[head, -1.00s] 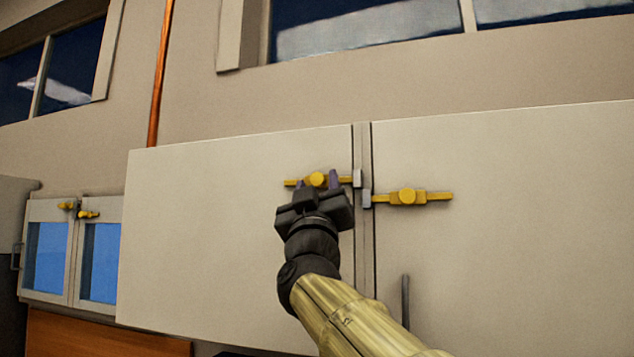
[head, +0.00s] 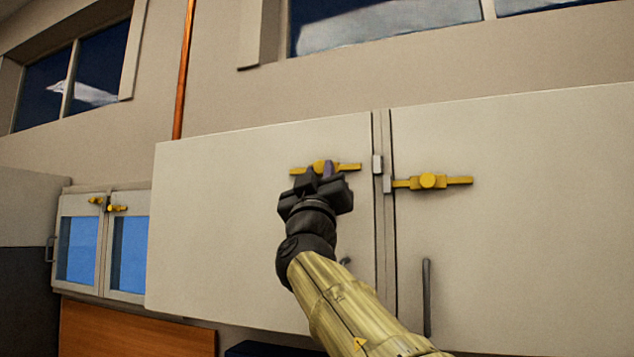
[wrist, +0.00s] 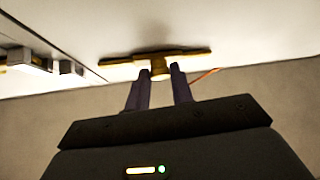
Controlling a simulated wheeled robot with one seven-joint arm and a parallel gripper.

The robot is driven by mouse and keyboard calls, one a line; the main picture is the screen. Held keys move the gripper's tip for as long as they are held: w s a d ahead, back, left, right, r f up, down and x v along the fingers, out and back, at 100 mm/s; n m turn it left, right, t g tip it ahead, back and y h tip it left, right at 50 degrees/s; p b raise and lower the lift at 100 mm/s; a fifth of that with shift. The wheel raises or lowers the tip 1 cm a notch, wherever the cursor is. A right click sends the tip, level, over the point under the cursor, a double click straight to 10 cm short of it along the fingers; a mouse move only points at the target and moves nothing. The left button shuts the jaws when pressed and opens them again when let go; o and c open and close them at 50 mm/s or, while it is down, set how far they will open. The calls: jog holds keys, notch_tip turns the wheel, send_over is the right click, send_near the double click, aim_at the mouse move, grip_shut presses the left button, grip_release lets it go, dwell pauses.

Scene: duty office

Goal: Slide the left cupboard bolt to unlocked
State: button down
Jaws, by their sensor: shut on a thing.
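The left cupboard bolt (head: 348,167) is a yellow bar with a round knob on the left white door (head: 230,230). My gripper (head: 319,172) is shut on its knob, one dark finger on each side. The bar's right end stands apart from the grey catch (head: 377,164) at the door seam, with a small gap between. In the wrist view the knob (wrist: 159,70) sits between my fingertips and the bar (wrist: 196,53) spans above them. My fingers partly hide the knob in the head view.
A second yellow bolt (head: 457,181) on the right door reaches its own grey catch (head: 387,184). A dark vertical handle (head: 426,298) is below it. A small glass-fronted cabinet (head: 101,250) with yellow latches stands at the left. Windows are above.

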jog(key=shift+a+r, duration=0.1)
jog(key=shift+a, duration=0.05)
jog(key=shift+y, duration=0.3)
jog(key=c, duration=1.4)
grip_release()
jog(key=shift+o, duration=1)
jog(key=shift+w+a, duration=0.1)
jog(key=shift+a, duration=0.15)
jog(key=shift+d+f, duration=0.2)
